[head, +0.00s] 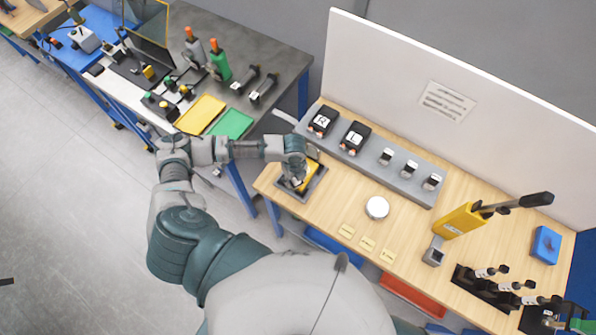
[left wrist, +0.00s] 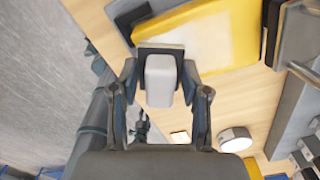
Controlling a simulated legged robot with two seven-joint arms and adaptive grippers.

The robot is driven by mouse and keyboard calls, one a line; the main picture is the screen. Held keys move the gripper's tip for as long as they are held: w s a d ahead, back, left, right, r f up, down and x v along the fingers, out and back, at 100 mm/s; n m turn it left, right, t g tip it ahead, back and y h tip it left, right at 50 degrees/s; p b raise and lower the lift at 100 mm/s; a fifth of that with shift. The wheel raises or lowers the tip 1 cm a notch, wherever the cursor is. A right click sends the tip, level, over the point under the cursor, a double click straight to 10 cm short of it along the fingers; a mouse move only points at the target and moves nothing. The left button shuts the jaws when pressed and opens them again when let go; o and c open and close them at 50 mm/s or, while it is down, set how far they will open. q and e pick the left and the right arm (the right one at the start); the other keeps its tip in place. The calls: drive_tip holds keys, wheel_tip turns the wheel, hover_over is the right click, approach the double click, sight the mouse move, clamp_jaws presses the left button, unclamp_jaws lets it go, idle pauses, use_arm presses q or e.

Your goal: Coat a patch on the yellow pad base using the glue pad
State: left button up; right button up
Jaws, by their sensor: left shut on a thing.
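My left gripper (head: 296,168) is over the left end of the wooden bench, partly covering the yellow pad base (head: 313,172) in a dark tray (head: 290,193). In the left wrist view my left gripper (left wrist: 160,88) is shut on the glue pad (left wrist: 160,80), a pale grip with a dark square plate. The plate overlaps the near edge of the yellow pad base (left wrist: 250,25). A whitish patch shows on the yellow face beside the plate. I cannot tell whether plate and base touch. My right gripper is not in view.
A white round disc (head: 377,207) and several small yellow labels (head: 367,243) lie on the bench. A grey rack (head: 400,175) with R and L blocks stands behind. A yellow lever press (head: 460,220) and a blue block (head: 545,245) are to the right. The middle front is mostly clear.

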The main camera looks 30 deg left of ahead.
use_arm(q)
drive_tip(key=shift+s, duration=0.25)
drive_tip(key=shift+a, duration=0.15)
drive_tip(key=shift+w+d, duration=0.2)
drive_tip(key=shift+w, duration=3.3)
drive_tip(key=shift+w+r, duration=0.2)
drive_tip(key=shift+w, duration=0.2)
drive_tip(key=shift+r, duration=0.3)
drive_tip(key=shift+s+f, duration=0.15)
drive_tip(key=shift+s, duration=1.6)
drive_tip(key=shift+s+a+f, duration=0.1)
drive_tip(key=shift+s+a, duration=0.05)
drive_tip(key=shift+s, duration=0.95)
drive_tip(key=shift+s+a, duration=0.1)
drive_tip(key=shift+s, duration=0.95)
drive_tip(key=shift+r, duration=3)
